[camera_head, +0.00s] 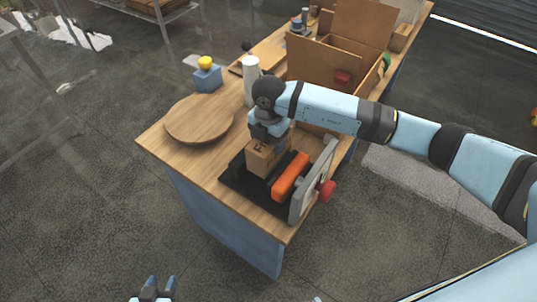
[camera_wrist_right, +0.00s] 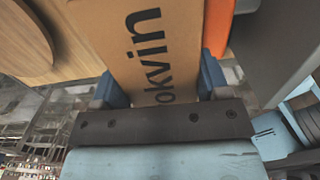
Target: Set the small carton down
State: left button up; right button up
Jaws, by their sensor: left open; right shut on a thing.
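The small carton (camera_head: 262,158) is brown cardboard with dark lettering. My right gripper (camera_head: 268,138) is shut on it from above, over the black base of a device with an orange bar. In the right wrist view the carton (camera_wrist_right: 145,45) sits between the two blue fingers of the right gripper (camera_wrist_right: 158,85). I cannot tell whether the carton's underside touches the black base (camera_head: 232,178). My left gripper (camera_head: 153,290) is open and empty at the bottom edge of the head view, away from the table.
The orange bar (camera_head: 290,176) and an upright grey plate (camera_head: 311,183) with a red knob (camera_head: 327,191) stand right of the carton. A round wooden board (camera_head: 199,119), a blue block with a yellow top (camera_head: 207,77), a white cylinder (camera_head: 251,78) and a large open cardboard box (camera_head: 318,68) share the table.

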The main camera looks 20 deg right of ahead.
notch_tip(320, 180, down, 7)
jog(key=shift+r+p, duration=0.1)
jog(key=shift+p, duration=0.2)
jog(key=shift+f, duration=0.35)
jog(key=shift+f, duration=0.2)
jog(key=o, duration=1)
jog(key=shift+o, duration=0.2)
jog(key=shift+r, duration=0.1)
